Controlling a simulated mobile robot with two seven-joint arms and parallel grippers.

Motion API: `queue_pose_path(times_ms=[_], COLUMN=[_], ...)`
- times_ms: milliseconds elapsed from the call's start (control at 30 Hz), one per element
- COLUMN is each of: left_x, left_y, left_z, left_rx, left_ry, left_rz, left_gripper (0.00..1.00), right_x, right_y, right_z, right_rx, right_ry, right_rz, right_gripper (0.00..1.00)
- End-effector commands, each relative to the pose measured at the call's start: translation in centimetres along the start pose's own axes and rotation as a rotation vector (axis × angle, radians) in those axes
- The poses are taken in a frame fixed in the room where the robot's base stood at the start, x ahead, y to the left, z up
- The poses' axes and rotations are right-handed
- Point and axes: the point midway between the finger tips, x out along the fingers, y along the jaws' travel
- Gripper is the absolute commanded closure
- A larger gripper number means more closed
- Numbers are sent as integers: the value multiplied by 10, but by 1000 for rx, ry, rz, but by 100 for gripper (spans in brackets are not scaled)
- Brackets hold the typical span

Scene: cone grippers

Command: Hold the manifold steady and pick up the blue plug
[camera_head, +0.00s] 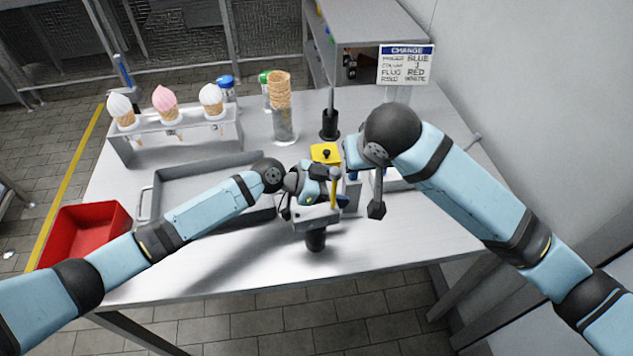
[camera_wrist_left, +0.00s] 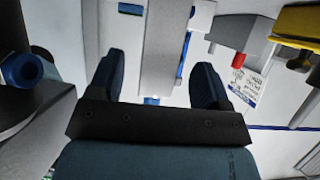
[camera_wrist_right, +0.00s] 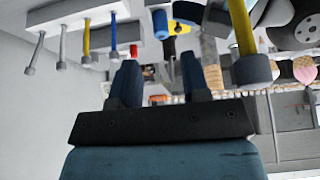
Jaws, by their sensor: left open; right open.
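My left gripper (camera_wrist_left: 157,85) is open in the left wrist view, its fingers on either side of a pale block (camera_wrist_left: 160,48) with a blue strip, probably the manifold; contact cannot be told. In the head view the left gripper is at a white body (camera_head: 318,216) at mid-table, largely covering it. My right gripper (camera_wrist_right: 160,82) is open and empty, right of the left one. Ahead of it a blue cylinder (camera_wrist_right: 160,24) and a thin blue rod (camera_wrist_right: 113,38) show; I cannot tell which is the blue plug. A grey part with a red end (camera_wrist_left: 238,60) shows too.
A yellow-handled rod (camera_head: 333,190) stands close to both grippers. A grey tray (camera_head: 165,180) lies left, a red bin (camera_head: 82,232) beyond it. A cone rack (camera_head: 195,138) and stacked cones (camera_head: 281,90) stand behind. The front left tabletop is clear.

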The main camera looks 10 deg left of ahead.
Motion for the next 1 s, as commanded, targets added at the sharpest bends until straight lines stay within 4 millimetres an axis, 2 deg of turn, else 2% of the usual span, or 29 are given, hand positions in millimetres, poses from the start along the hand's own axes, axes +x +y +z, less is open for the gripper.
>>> queue_pose_path(times_ms=[100,300,667,933,1000], left_x=[20,38,43,42,42], left_y=[1,0,0,0,0], left_z=[-1,0,0,0,0], left_rx=[-1,0,0,0,0], left_ry=[0,0,-1,-1,-1], left_rz=[2,1,1,1,1], left_gripper=[28,28,28,90,90], right_x=[0,0,0,0,0], right_y=[0,0,0,0,0], right_z=[0,0,0,0,0], right_rx=[0,0,0,0,0], right_ry=[0,0,0,0,0], right_rz=[0,0,-1,-1,-1], right_gripper=[57,57,57,57,57])
